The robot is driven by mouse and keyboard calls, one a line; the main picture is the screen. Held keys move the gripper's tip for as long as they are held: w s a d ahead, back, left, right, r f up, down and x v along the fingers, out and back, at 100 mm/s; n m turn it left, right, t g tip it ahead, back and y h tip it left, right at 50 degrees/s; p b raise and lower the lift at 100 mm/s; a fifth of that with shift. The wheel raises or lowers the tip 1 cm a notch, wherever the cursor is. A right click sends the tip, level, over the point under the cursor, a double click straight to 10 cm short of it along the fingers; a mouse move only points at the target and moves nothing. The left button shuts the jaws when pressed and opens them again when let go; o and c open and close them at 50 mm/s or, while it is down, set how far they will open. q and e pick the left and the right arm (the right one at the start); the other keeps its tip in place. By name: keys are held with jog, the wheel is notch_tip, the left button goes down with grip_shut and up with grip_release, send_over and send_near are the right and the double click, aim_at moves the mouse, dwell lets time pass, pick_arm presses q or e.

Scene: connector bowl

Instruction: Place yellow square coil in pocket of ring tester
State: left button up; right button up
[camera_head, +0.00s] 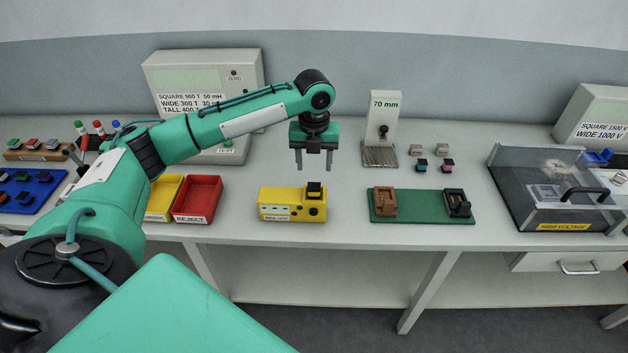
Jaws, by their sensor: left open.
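The yellow ring tester (278,207) stands on the bench near the middle, with a label and dark round parts on its front. A small black block-like shape (315,188) is on its top right; I cannot tell whether this is the bare pocket or a coil seated in it. I cannot clearly make out a yellow square coil anywhere. My left gripper (314,162) points down just above that black shape. Its two fingers are apart, with nothing visible between them. My right gripper is out of view.
A red reject bin (197,197) and a yellow bin (163,198) stand left of the tester. A green board (423,206) with brown and black holders is right. Small cyan-topped (421,166) and pink-topped (447,166) coils lie behind it. A clear high-voltage enclosure (555,190) is far right.

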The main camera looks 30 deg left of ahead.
pick_arm(q)
jog(key=shift+r, duration=1.7)
